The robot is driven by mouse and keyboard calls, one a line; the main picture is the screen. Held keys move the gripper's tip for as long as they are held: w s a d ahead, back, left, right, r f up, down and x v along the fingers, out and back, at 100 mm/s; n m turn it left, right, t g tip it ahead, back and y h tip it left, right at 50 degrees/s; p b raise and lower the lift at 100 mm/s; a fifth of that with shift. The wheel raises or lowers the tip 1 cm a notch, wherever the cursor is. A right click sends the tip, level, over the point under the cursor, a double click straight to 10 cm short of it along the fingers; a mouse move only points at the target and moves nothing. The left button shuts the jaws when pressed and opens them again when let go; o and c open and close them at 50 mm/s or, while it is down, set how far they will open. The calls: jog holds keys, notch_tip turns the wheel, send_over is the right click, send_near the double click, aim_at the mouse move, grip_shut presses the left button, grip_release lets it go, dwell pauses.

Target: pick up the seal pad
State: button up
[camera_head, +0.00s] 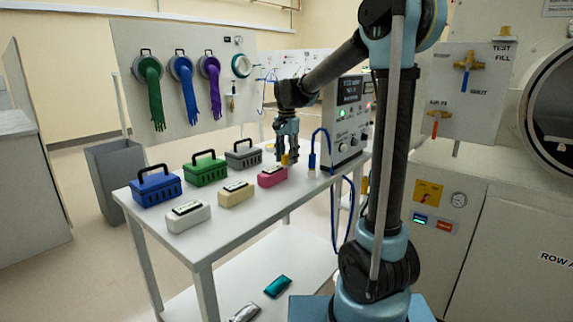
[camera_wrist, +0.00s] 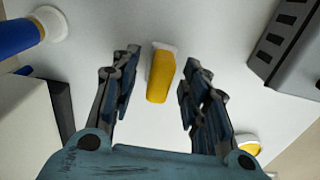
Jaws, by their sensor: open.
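A small yellow piece with a pale, whitish end (camera_wrist: 161,76) lies on the white table top; it may be the seal pad, but I cannot tell for sure. In the wrist view it sits between the two fingers of my gripper (camera_wrist: 158,82), with a gap on each side, and neither finger visibly touches it. My gripper is open and empty. In the head view my gripper (camera_head: 287,160) points down over the far right of the white table (camera_head: 215,240), and a bit of yellow shows at its fingertips.
Blue (camera_head: 155,187), green (camera_head: 205,170) and grey (camera_head: 243,155) toolboxes stand on the table, with white (camera_head: 188,217), cream (camera_head: 236,194) and pink (camera_head: 272,177) cases in front. A control box (camera_head: 346,125) stands right of my gripper. In the wrist view, a slotted grey box (camera_wrist: 290,45) is nearby.

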aim_at(287, 154)
jog(key=shift+f, duration=0.15)
grip_shut()
notch_tip(287, 154, up, 10)
jog(key=shift+r, duration=0.1)
dwell(0.6)
jog(key=c, duration=0.6)
grip_release()
jog(key=shift+c, duration=0.2)
grip_shut()
jog(key=shift+s, duration=0.1)
